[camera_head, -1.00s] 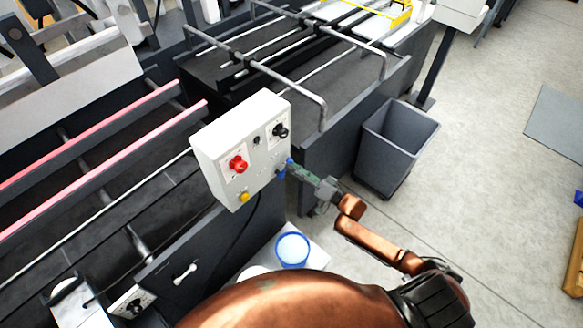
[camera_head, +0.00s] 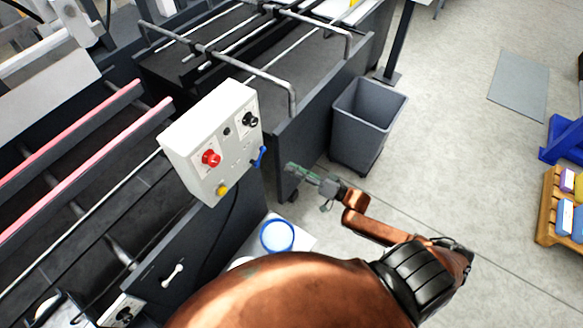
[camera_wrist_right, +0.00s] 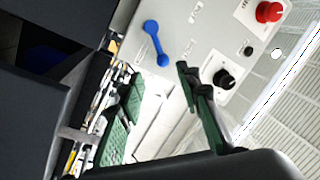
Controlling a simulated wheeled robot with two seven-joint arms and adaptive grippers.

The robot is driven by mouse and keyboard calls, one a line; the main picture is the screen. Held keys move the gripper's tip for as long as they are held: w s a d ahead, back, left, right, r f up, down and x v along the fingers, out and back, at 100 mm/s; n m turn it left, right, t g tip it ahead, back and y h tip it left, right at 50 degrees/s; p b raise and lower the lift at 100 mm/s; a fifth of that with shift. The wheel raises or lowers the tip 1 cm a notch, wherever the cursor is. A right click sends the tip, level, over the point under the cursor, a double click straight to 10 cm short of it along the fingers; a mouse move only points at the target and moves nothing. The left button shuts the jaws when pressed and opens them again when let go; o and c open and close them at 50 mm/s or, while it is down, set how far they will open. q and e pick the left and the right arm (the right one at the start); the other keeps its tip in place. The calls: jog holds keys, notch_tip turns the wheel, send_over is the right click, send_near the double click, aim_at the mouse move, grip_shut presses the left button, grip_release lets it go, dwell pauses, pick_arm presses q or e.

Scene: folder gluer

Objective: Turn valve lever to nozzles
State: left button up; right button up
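The blue valve lever (camera_head: 258,157) sits on the side face of the white control box (camera_head: 214,140). It slants up to the right in the head view. The right wrist view shows it as a blue bar (camera_wrist_right: 156,43) with rounded ends on the grey-white panel. My right gripper (camera_head: 296,170) is to the right of the box, apart from the lever. In the right wrist view its green-padded fingers (camera_wrist_right: 160,98) stand apart with nothing between them. My left gripper is not in view.
The box also carries a red button (camera_head: 211,158), a yellow button (camera_head: 222,190) and a black knob (camera_head: 250,119). A grey bin (camera_head: 367,125) stands behind my right gripper. A blue-rimmed bucket (camera_head: 277,236) is below the box. Open floor lies to the right.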

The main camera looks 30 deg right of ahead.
aim_at(260, 157)
jog(key=shift+s+a+r+n, duration=0.25)
jog(key=shift+a+n, duration=0.1)
jog(key=shift+n, duration=0.45)
jog(key=c, duration=0.3)
jog(key=a+n, duration=0.1)
jog(key=n, duration=0.2)
jog(key=s+a+r+n, duration=0.1)
jog(key=n, duration=0.2)
jog(key=a+r+n+p, duration=0.1)
jog(key=n, duration=0.3)
jog(key=shift+s+g, duration=0.3)
grip_shut()
jog(key=w+a+r+n+h+p, duration=0.1)
jog(key=w+a+n+p, duration=0.2)
jog(key=w+n, duration=0.6)
jog(key=shift+w+a+n, duration=0.15)
jog(key=shift+w+n, duration=0.25)
jog(key=shift+n, duration=1.8)
